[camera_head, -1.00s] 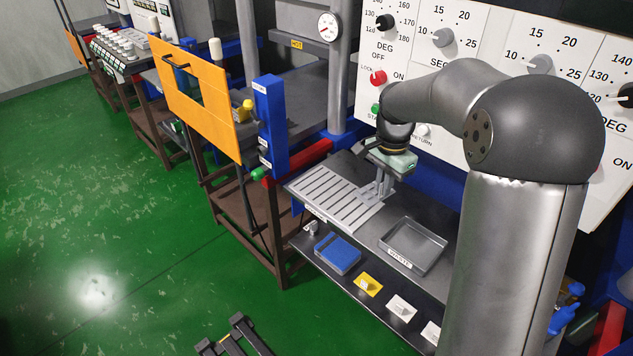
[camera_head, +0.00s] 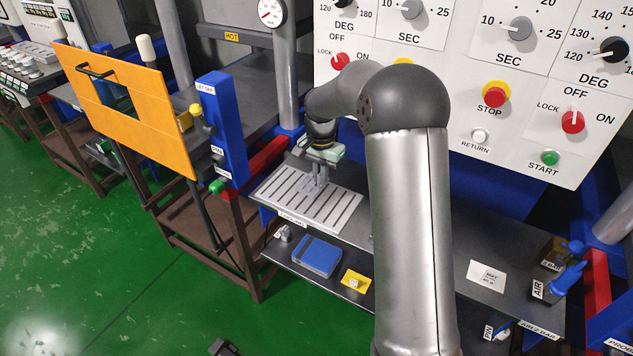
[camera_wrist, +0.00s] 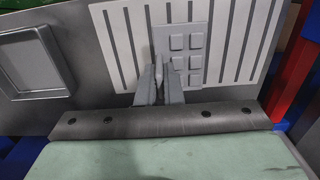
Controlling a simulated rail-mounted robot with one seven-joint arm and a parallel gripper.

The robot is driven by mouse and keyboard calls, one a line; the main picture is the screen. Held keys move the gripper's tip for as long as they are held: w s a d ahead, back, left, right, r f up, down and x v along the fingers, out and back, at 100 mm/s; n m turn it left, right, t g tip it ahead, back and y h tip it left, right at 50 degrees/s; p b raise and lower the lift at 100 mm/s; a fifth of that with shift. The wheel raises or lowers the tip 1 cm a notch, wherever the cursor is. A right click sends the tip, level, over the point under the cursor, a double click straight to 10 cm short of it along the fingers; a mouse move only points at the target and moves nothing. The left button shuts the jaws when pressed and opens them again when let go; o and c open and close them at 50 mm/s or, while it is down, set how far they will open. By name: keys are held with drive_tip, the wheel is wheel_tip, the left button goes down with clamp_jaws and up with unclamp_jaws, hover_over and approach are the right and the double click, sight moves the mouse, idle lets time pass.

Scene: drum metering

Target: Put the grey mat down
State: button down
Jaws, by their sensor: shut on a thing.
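The grey mat (camera_wrist: 188,48) shows in the wrist view as a light grey piece with several raised squares. My gripper (camera_wrist: 158,82) is shut on its near edge, and the fingers hide part of it. The mat overlaps the pale slotted plate (camera_wrist: 120,40) in this view; I cannot tell whether it touches the plate or hangs just above. In the head view my gripper (camera_head: 318,182) points down over the back part of the slotted plate (camera_head: 300,205). The mat is hard to make out there.
A shallow metal tray (camera_wrist: 70,62) lies left of the plate in the wrist view. A blue post (camera_head: 222,125) and red bar (camera_head: 266,158) stand left; a control panel (camera_head: 450,110) rises behind.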

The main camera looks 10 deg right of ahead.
sight(316, 185)
drive_tip(key=w+f, duration=0.2)
drive_tip(key=shift+w+a+f, duration=0.1)
drive_tip(key=shift+a+f, duration=0.2)
drive_tip(key=shift+a, duration=0.05)
drive_tip(key=shift+f+p, duration=0.35)
drive_tip(key=shift+f, duration=1.1)
drive_tip(key=shift+f, duration=0.1)
drive_tip(key=shift+f, duration=0.15)
drive_tip(key=c, duration=1.6)
unclamp_jaws()
